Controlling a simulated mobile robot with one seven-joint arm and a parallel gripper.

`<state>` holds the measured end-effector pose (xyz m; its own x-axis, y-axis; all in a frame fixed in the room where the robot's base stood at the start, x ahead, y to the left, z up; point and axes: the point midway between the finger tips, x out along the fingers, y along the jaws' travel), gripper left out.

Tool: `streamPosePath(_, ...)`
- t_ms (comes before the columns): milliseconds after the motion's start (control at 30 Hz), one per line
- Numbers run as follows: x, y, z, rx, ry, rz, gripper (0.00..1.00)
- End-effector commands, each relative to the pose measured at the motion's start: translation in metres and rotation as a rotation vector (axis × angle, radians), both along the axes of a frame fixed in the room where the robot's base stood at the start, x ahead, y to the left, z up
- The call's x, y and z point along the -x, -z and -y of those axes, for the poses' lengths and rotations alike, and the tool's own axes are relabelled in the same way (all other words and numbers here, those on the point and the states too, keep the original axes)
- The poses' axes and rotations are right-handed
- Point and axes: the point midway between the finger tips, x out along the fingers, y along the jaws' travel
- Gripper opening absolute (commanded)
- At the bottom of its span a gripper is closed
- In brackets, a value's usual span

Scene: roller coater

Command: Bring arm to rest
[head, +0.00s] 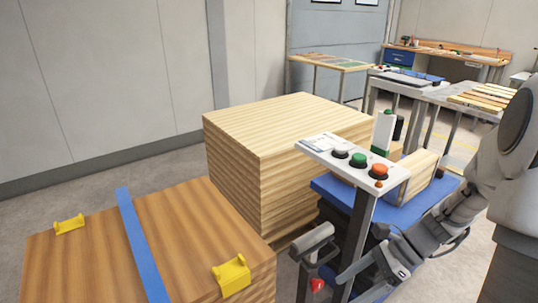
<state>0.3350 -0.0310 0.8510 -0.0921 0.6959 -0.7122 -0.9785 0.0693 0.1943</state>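My arm enters from the right edge and reaches down and left to the lower middle of the head view. My gripper (352,275) is at its lower end, in front of the blue-topped machine (334,190) and low beside its post. The fingers are small and partly lost against the dark parts there, so I cannot tell whether they are open or shut. I see no object clearly held.
A control panel (320,146) with black, green and orange buttons stands by my arm. Left of it is a tall stack of boards (290,125). A wooden stack with a blue strap (140,240) and yellow corner pieces is nearer. Benches stand behind; grey floor shows at left.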

Motion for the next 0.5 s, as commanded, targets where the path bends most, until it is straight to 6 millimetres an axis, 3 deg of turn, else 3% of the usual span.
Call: streamPosePath(500,0.039,-0.1,-0.03,0.422,-0.785,0.53,0.87)
